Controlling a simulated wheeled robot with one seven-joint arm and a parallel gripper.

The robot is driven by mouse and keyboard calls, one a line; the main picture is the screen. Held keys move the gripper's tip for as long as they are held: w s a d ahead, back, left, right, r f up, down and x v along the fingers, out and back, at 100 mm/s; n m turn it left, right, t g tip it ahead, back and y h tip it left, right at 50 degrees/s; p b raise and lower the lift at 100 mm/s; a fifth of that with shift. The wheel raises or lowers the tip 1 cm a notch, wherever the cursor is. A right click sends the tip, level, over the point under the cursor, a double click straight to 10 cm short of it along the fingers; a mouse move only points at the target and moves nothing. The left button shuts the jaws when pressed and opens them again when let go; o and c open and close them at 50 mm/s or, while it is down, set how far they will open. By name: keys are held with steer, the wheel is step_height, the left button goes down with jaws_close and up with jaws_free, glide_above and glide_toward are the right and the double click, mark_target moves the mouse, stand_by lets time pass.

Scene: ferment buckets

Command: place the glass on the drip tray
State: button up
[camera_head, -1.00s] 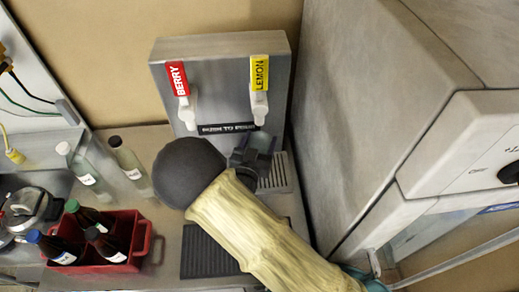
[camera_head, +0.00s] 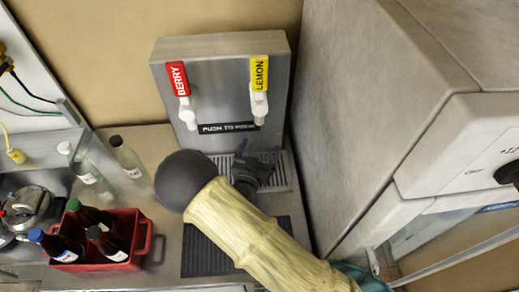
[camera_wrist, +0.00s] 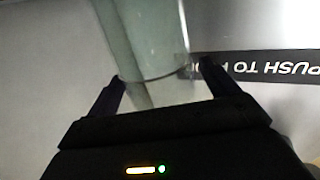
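The clear glass (camera_wrist: 150,40) shows blurred in the wrist view, between and beyond the two fingertips of my gripper (camera_wrist: 163,72). Its left edge meets the left fingertip in the picture and its right edge comes close to the right one. I cannot tell whether the fingers press on it. In the head view my gripper (camera_head: 258,158) is low over the grey slotted drip tray (camera_head: 281,172), in front of the dispenser. The glass is hard to make out there, and its base and any contact with the tray are hidden.
A large grey machine (camera_head: 375,100) stands close on the right. A red crate of bottles (camera_head: 127,225) and two clear bottles stand left.

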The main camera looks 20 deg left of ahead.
steer(key=shift+r, duration=0.15)
steer(key=s+d+b, duration=0.1)
steer(key=s+b, duration=0.3)
steer(key=s, duration=0.8)
steer(key=shift+d, duration=0.2)
stand_by(0.4)
